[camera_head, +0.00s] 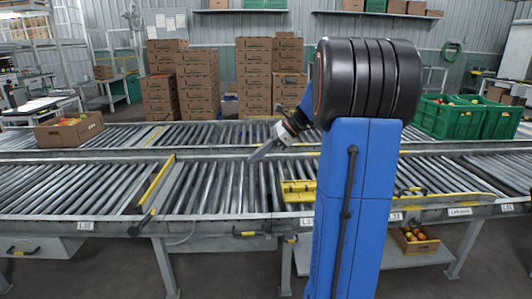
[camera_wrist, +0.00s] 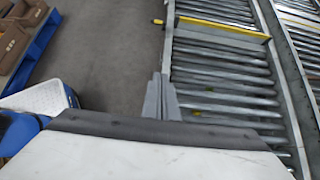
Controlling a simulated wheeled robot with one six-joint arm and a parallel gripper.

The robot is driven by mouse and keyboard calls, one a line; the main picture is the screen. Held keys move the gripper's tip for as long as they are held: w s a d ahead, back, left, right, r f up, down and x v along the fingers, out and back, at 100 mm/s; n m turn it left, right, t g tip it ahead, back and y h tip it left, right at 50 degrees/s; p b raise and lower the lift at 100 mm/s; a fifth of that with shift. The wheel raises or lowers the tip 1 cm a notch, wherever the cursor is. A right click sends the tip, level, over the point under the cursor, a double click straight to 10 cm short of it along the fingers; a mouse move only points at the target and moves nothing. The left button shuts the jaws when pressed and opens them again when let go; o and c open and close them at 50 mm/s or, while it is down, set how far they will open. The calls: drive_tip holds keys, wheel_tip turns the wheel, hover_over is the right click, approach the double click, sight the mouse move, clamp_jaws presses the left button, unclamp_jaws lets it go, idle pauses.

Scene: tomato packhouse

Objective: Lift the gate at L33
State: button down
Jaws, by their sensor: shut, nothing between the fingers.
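My gripper (camera_head: 257,156) is shut and empty, held over the roller conveyor in the head view. Its closed fingers also show in the wrist view (camera_wrist: 160,98), beside the conveyor's side rail. A yellow-edged gate (camera_head: 157,180) crosses the near conveyor at left, with a black handle at its front end. A yellow gate plate (camera_head: 298,191) lies at the rollers further right, partly hidden by my blue arm. The label plates are too small to read surely; I cannot tell which is L33.
The near conveyor (camera_head: 215,214) runs across the view, with a second line behind it. An open carton (camera_head: 70,131) stands at left, green crates (camera_head: 445,117) at right. A box of tomatoes (camera_head: 415,240) sits on a low shelf. Grey floor (camera_wrist: 115,60) beside the conveyor is clear.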

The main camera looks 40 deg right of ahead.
drive_tip(key=shift+w+a+r, duration=0.3)
drive_tip(key=shift+a+r, duration=0.15)
drive_tip(key=shift+a, duration=0.05)
drive_tip(key=shift+w+a+r, duration=0.3)
drive_tip(key=shift+a+r, duration=0.15)
drive_tip(key=shift+a, duration=0.05)
idle(0.9)
